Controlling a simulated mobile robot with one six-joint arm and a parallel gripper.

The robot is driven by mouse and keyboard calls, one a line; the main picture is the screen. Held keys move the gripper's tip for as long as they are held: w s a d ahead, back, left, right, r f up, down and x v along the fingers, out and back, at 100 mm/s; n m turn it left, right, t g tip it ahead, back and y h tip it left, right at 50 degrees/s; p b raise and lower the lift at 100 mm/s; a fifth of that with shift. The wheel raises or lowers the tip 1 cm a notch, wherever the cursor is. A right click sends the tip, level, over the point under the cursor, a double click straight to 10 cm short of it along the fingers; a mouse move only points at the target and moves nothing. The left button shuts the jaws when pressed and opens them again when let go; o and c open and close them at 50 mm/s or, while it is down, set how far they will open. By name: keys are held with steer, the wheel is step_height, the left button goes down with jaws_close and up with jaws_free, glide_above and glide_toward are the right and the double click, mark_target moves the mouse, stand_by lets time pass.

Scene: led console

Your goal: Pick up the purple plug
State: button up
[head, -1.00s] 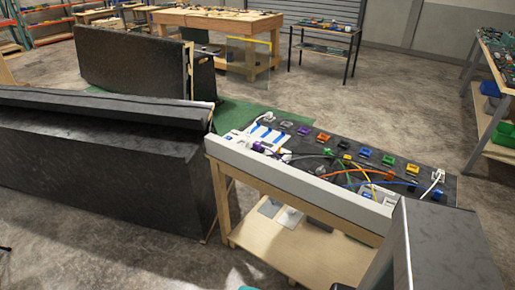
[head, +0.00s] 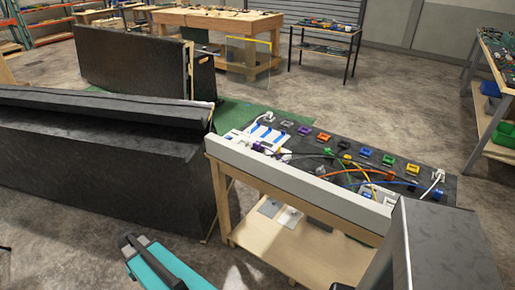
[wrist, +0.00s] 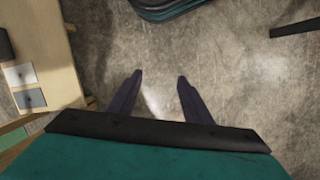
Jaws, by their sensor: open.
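The small purple plug (head: 258,147) appears to be at the front left of the dark console top (head: 345,140), among cables and white parts. It is small in the head view, and I cannot tell exactly how it sits. A second purple piece (head: 304,130), seemingly a socket, lies farther back. My gripper (wrist: 160,76) is open and empty over bare floor in the wrist view. The purple plug is not in the wrist view. My teal arm (head: 160,265) shows at the bottom of the head view, low and in front of the console, well apart from the plug.
The console's wooden stand has a lower shelf (head: 290,250); its edge shows at the left of the wrist view. Large black blocks (head: 100,160) stand to the left. A dark grey panel (head: 435,250) is at the front right. Open floor lies in front.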

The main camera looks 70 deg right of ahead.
steer(key=w+d+r+m+t+h, duration=0.1)
steer(key=d+r+m, duration=0.2)
steer(key=d+r, duration=0.6)
steer(key=d+r+m, duration=0.2)
steer(key=d+r, duration=0.3)
steer(key=d, duration=0.8)
steer(key=w+d+r+m+t+h, duration=0.1)
steer(key=d+r+m, duration=0.2)
steer(key=d+r, duration=0.5)
steer(key=s+d+r+m+h, duration=0.1)
steer(key=s+d+r+m, duration=0.2)
steer(key=s+d+r, duration=0.6)
steer(key=s+d+r+m+h, duration=0.1)
steer(key=s+d+r+m, duration=0.2)
steer(key=s+d+r, duration=0.5)
steer(key=d+r, duration=0.4)
steer(key=d, duration=0.3)
steer(key=shift+s+r, duration=0.2)
steer(key=shift+s, duration=0.15)
steer(key=shift+f, duration=0.1)
steer(key=p, duration=0.2)
glide_above(256, 143)
steer(key=a, duration=0.2)
steer(key=shift+w+f, duration=0.2)
steer(key=shift+f, duration=1.8)
steer(key=shift+w+f, duration=0.15)
steer(key=shift+f, duration=1.8)
steer(key=shift+f, duration=0.1)
